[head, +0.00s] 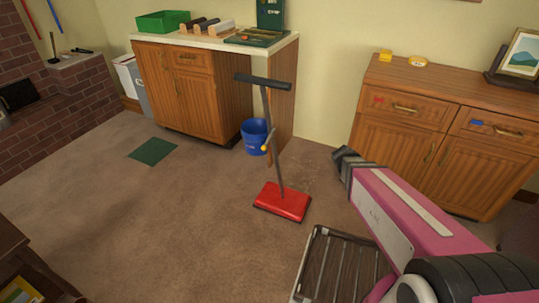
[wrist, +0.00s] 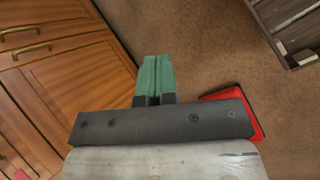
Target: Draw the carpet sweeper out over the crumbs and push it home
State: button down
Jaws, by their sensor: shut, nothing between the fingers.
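The carpet sweeper stands on the brown carpet in the middle of the head view, with a flat red head (head: 283,203), a thin grey pole and a dark crossbar handle (head: 264,82) on top. Its red head also shows partly in the wrist view (wrist: 258,122), behind the dark bar of my gripper. My gripper (head: 343,154) is to the right of the pole, apart from the sweeper. Its green fingers (wrist: 157,62) are together and empty in the wrist view. Crumbs are not clearly discernible on the carpet.
A blue bucket (head: 255,136) stands behind the pole, by the wooden counter cabinet (head: 178,95). A wooden sideboard (head: 418,165) is close on the right. A dark slatted rack (head: 335,262) is in front. A green mat (head: 153,151) lies on open carpet to the left.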

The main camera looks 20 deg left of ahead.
jog(key=a+n+t+h, duration=0.4)
jog(key=a+n+t, duration=0.75)
jog(key=a, duration=1.25)
jog(key=s+a+n+t+y, duration=0.35)
jog(key=s+a+n, duration=0.25)
jog(key=a, duration=0.4)
jog(key=s+a+n+t+y, duration=0.2)
jog(key=s+a+n+t, duration=0.25)
jog(key=a, duration=0.55)
jog(key=x, duration=1.3)
jog(key=shift+w+d+n, duration=0.15)
jog(key=shift+n, duration=0.25)
jog(key=shift+f, duration=0.15)
jog(key=w+d, duration=0.2)
jog(key=w, duration=2.8)
jog(key=w+d, duration=0.3)
jog(key=w, duration=2.8)
